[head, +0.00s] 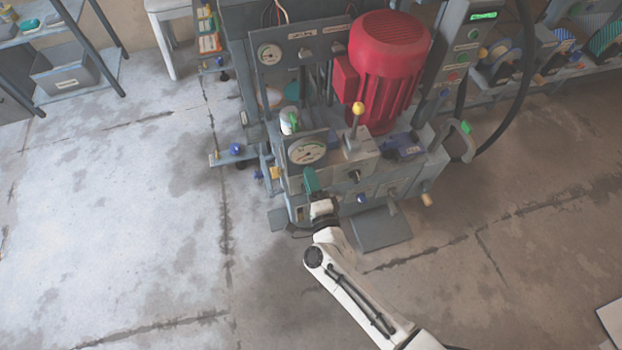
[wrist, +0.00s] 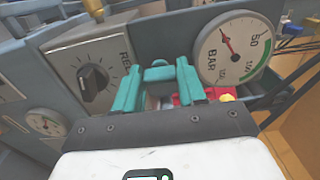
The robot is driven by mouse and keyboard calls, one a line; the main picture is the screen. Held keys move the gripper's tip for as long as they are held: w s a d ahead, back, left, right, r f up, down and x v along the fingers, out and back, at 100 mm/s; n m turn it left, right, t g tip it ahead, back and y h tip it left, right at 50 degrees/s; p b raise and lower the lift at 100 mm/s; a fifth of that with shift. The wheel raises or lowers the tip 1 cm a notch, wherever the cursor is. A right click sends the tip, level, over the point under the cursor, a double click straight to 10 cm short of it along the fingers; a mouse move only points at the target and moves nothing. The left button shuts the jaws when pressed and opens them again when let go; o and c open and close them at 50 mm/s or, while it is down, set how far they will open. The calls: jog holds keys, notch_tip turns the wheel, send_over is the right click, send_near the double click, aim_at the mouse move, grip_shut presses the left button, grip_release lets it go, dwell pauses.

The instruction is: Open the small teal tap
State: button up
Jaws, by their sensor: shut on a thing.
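The small teal tap (wrist: 158,74) shows in the wrist view as a teal block with a narrower top, right between my two teal fingers. My gripper (wrist: 159,68) is shut on it, with one finger on each side. In the head view my gripper (head: 311,182) reaches the front of the press, just below the big round gauge (head: 307,151). The tap is too small and too covered by my fingers to make out there. Its lower part is hidden behind my gripper.
The BAR gauge (wrist: 236,48) sits close to the right of my fingers. A plate with a black knob (wrist: 93,82) stands to the left. In the head view a yellow-knobbed lever (head: 357,109) and a red motor (head: 388,65) rise behind. The floor to the left is clear.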

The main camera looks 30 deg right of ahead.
dwell(0.3)
jog(key=o, duration=1.1)
jog(key=shift+c, duration=0.2)
jog(key=shift+s, duration=0.1)
jog(key=s+a, duration=0.2)
jog(key=s, duration=0.8)
jog(key=shift+s+p, duration=0.25)
jog(key=shift+p, duration=0.1)
